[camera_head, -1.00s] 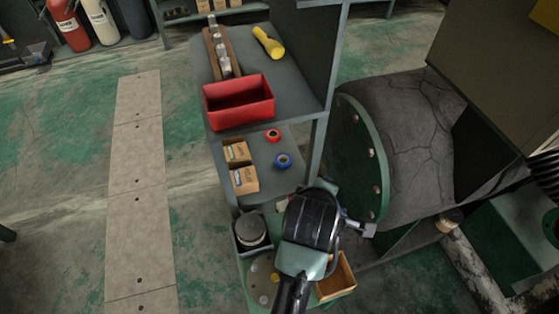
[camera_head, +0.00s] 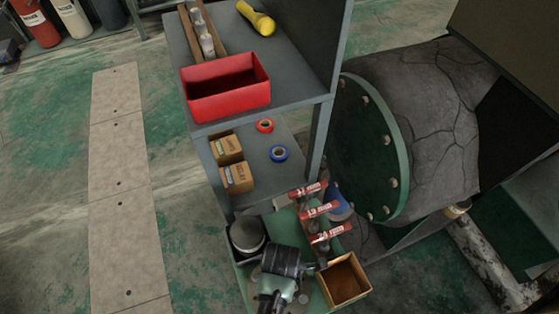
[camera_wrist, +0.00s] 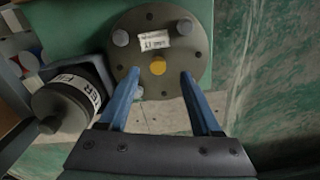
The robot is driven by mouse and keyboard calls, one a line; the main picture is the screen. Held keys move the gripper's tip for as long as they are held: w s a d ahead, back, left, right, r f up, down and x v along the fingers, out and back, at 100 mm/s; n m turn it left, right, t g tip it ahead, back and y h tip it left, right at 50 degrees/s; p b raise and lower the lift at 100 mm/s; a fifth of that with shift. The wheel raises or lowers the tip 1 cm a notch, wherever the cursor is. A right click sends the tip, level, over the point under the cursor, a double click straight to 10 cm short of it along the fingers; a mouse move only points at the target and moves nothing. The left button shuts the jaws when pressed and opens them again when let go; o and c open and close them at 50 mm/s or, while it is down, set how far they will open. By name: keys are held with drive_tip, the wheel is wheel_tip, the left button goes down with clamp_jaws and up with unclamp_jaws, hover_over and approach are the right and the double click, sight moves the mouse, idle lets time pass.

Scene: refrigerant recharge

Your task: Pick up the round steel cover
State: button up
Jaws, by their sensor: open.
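The round steel cover (camera_wrist: 150,35) is a dark grey disc with bolt heads around it, a white label and a yellow spot. In the wrist view it lies on a green surface. In the head view it is on the low green shelf, mostly hidden by my arm. My gripper (camera_wrist: 160,73) is open, with its two blue fingers apart. In the wrist view the fingertips overlap the lower part of the cover, with the yellow spot between them. Nothing is held. I cannot tell the height of the fingertips above the cover.
A dark canister (camera_wrist: 72,100) with a white label stands close left of the cover. Red-labelled cylinders (camera_head: 325,233) and an open wooden box (camera_head: 344,281) are right of my arm. A shelf with a red bin (camera_head: 228,88) rises behind. A green flange (camera_head: 367,150) stands at right.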

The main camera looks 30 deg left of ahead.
wheel_tip(320, 180, down, 5)
drive_tip(key=shift+a+f+b, duration=0.1)
drive_tip(key=shift+a+b, duration=0.05)
drive_tip(key=shift+b, duration=0.95)
clamp_jaws()
idle(0.4)
drive_tip(key=shift+w, duration=0.1)
